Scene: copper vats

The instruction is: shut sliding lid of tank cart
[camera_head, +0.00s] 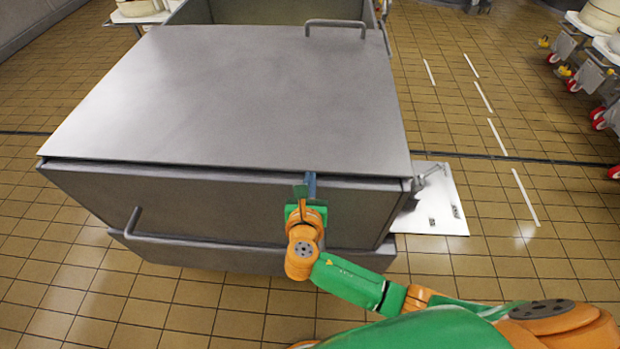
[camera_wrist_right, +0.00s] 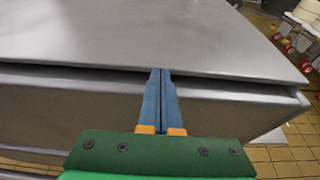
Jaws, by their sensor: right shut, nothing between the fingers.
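The grey metal tank cart (camera_head: 200,205) stands in front of me. Its flat sliding lid (camera_head: 240,95) covers the near and middle part of the top, and an opening shows at the far end. A bar handle (camera_head: 336,23) stands up at the lid's far edge. My right gripper (camera_head: 311,180) is at the cart's near wall, right of its middle, just under the lid's near edge. In the right wrist view its blue fingers (camera_wrist_right: 160,75) are shut together, empty, with tips at the lid's edge (camera_wrist_right: 130,65); I cannot tell if they touch it. My left gripper is not in view.
A second handle (camera_head: 132,222) is on the cart's near wall at left. A white plate (camera_head: 440,205) lies on the tiled floor right of the cart. Wheeled carts (camera_head: 590,75) stand at the far right. The floor between is clear.

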